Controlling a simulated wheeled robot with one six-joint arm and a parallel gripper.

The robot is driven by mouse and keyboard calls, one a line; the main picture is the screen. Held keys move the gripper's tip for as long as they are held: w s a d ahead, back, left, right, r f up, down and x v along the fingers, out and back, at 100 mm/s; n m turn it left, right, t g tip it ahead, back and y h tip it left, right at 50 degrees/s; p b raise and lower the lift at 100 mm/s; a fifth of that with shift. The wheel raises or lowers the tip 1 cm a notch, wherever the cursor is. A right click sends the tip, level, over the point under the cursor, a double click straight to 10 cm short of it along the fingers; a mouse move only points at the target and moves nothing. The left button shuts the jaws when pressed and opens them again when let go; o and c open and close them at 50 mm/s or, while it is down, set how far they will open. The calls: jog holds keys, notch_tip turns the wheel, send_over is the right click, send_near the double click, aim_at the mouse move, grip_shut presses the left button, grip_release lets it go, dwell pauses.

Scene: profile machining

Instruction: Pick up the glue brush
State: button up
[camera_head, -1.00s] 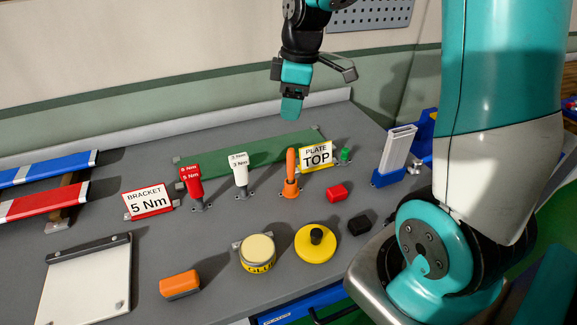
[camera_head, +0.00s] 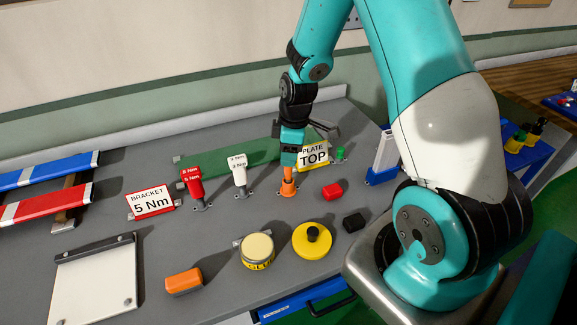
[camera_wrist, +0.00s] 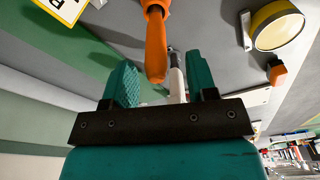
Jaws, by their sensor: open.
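The glue brush appears to be the orange-handled tool (camera_head: 287,174) standing upright in an orange holder on the grey bench; its lower end is hidden. My gripper (camera_head: 290,152) is directly over it in the head view and covers the upper handle. In the wrist view, the orange handle (camera_wrist: 155,45) reaches toward the gap between the two teal fingers of my gripper (camera_wrist: 165,85). The fingers are apart, with nothing clamped between them. I cannot tell whether either finger touches the handle.
A yellow "PLATE TOP" sign (camera_head: 313,155) stands close right of the holder. A white-headed driver (camera_head: 238,168) and a red one (camera_head: 193,180) stand to the left.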

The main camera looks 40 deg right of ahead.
aim_at(287, 178)
jog(key=shift+w+f+p, duration=0.15)
jog(key=shift+f+p, duration=0.2)
jog(key=shift+f, duration=0.6)
jog(key=shift+w+f+p, duration=0.1)
jog(key=shift+f+p, duration=0.2)
jog(key=shift+f, duration=0.65)
jog(key=shift+c, duration=0.2)
grip_shut()
jog(key=shift+r, duration=0.1)
notch_tip(287, 178, up, 20)
jog(key=b, duration=0.4)
